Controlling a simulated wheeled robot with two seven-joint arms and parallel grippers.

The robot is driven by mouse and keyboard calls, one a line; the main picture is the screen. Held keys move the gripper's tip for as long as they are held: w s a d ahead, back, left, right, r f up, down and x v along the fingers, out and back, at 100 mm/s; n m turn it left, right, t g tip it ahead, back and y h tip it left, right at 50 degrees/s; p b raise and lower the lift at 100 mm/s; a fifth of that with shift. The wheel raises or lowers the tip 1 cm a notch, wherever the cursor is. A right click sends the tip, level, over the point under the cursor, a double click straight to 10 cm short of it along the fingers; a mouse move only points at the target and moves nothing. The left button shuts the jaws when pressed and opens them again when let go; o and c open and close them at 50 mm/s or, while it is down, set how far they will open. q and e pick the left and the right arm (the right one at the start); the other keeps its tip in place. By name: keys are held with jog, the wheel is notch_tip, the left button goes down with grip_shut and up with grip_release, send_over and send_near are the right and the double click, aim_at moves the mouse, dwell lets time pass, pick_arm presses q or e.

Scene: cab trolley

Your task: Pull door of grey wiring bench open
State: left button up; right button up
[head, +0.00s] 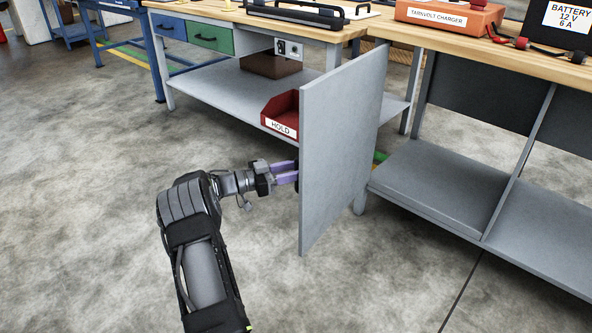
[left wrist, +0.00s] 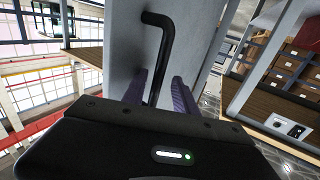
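The grey door (head: 342,150) stands upright, swung well out from the bench front, its face turned towards my left arm. The grey bench (head: 430,185) behind it to the right shows its open lower shelf. My left gripper (head: 294,172) is at the door's left face, low down, with two purple fingers apart. In the left wrist view, a black bar handle (left wrist: 163,50) on the door (left wrist: 195,35) runs down between the fingers of my left gripper (left wrist: 160,85). There is a gap beside the handle, so they do not look clamped on it. My right gripper is not in view.
A red bin (head: 281,115) marked HOLD sits on the lower shelf of another bench (head: 215,85) behind the door. An orange charger (head: 447,14) and a battery box (head: 565,22) stand on the wooden top. The concrete floor (head: 90,200) left of my arm is clear.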

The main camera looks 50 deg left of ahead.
pick_arm(q)
jog(key=shift+s+a, duration=0.1)
jog(key=shift+s, duration=0.05)
jog(key=p+v, duration=0.2)
jog(key=v, duration=0.5)
jog(key=shift+s, duration=0.25)
jog(key=shift+s+a, duration=0.1)
dwell(0.4)
